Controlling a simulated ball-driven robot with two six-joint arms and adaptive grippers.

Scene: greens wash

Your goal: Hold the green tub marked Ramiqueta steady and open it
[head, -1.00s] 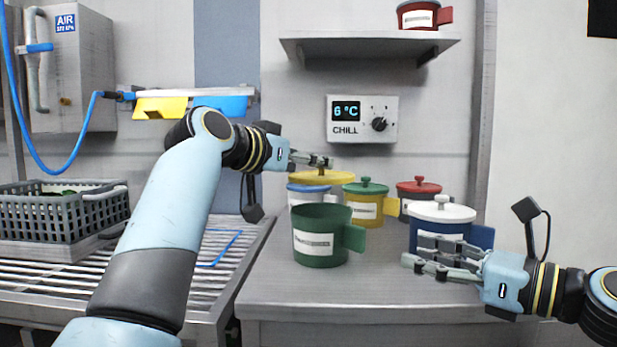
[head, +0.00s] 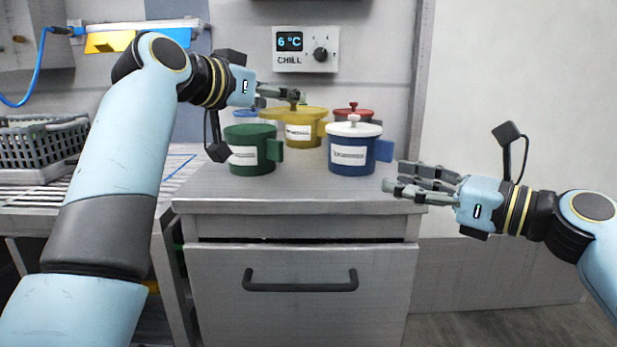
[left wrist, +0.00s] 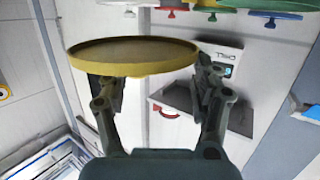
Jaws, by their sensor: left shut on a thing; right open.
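The green tub (head: 252,158) stands upright on the counter, with its handle to the right and a white label too small to read. In the left wrist view the yellow lid (left wrist: 135,58) sits between the two fingers. The lid partly hides a yellow tub (head: 300,132) behind it. My right gripper (head: 400,178) is open and empty, to the right of the blue tub and off the counter's right side.
A blue tub (head: 350,158) with a white lid stands right of the green one. A red lid (head: 353,110) and a blue-lidded tub (head: 245,113) show behind. The counter's front (head: 300,195) is clear, above a drawer (head: 300,260). A grey crate (head: 45,145) stands left.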

